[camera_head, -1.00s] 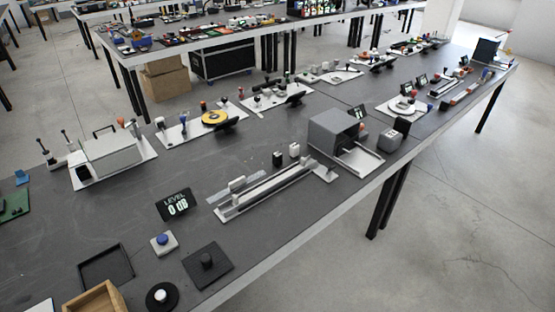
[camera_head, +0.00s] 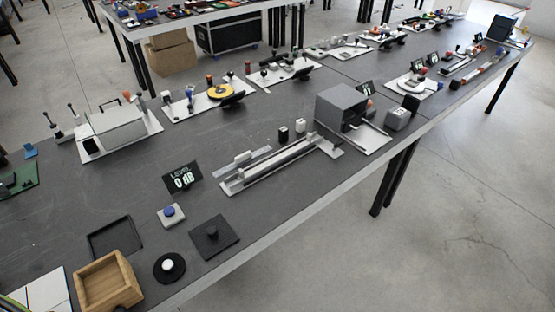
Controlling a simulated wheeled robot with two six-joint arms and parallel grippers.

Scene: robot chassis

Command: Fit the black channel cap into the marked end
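The black channel cap (camera_head: 283,134) stands upright on the dark table, beside a similar white cap (camera_head: 300,126). Both are behind a long grey channel (camera_head: 282,165) on a white base plate. The channel runs from lower left to upper right. A small pale block (camera_head: 243,157) stands behind its left part. I cannot make out a mark on either end of the channel at this size. Neither of my grippers is in view.
A grey box-shaped device (camera_head: 342,107) stands right of the channel. A "LEVEL 0 dB" display (camera_head: 182,178), a blue button (camera_head: 170,212), a black plate with a knob (camera_head: 213,235) and a wooden box (camera_head: 105,281) are to the left. The table's front edge (camera_head: 290,222) is clear.

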